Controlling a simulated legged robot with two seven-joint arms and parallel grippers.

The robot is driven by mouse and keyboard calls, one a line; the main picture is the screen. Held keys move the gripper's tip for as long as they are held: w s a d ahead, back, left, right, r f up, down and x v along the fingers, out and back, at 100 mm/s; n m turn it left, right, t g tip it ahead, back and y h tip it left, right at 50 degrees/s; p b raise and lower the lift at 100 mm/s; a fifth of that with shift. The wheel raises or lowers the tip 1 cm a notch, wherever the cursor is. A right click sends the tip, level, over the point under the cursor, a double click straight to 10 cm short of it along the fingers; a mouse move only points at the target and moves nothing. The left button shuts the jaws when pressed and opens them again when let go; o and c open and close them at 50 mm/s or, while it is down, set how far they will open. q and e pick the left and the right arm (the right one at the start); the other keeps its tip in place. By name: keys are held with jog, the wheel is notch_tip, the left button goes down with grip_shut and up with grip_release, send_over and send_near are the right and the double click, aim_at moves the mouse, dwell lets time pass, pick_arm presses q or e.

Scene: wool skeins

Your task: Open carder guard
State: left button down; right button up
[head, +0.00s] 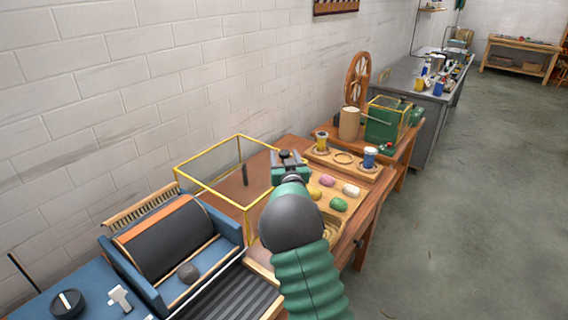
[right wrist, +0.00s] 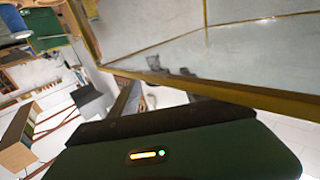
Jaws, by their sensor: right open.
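The carder (head: 165,240) is a blue machine with a dark drum at the lower left of the head view. Its guard (head: 208,187), a yellow-edged frame with clear panels, stands at the drum's right, and the drum's front is uncovered. Whether the guard is hinged or latched there, I cannot tell. My right gripper (head: 288,158) is open, by the guard's right side. In the right wrist view, a yellow guard bar (right wrist: 225,90) crosses close in front of the gripper (right wrist: 160,95); contact is unclear. My left gripper is out of view.
A wooden tray (head: 345,218) with colored wool balls lies right of my arm. Farther back stand cups of yarn, a green machine (head: 383,122) and a spinning wheel (head: 357,78). A brick wall runs along the left; the floor at right is clear.

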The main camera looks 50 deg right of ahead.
jog(key=r, duration=0.2)
jog(key=shift+a+r, duration=0.3)
jog(key=shift+r, duration=0.1)
jog(key=w+a+r+v, duration=0.1)
jog(key=v, duration=1.4)
jog(key=shift+a+r+b, duration=0.2)
jog(key=shift+a+b, duration=0.05)
jog(key=shift+b, duration=0.15)
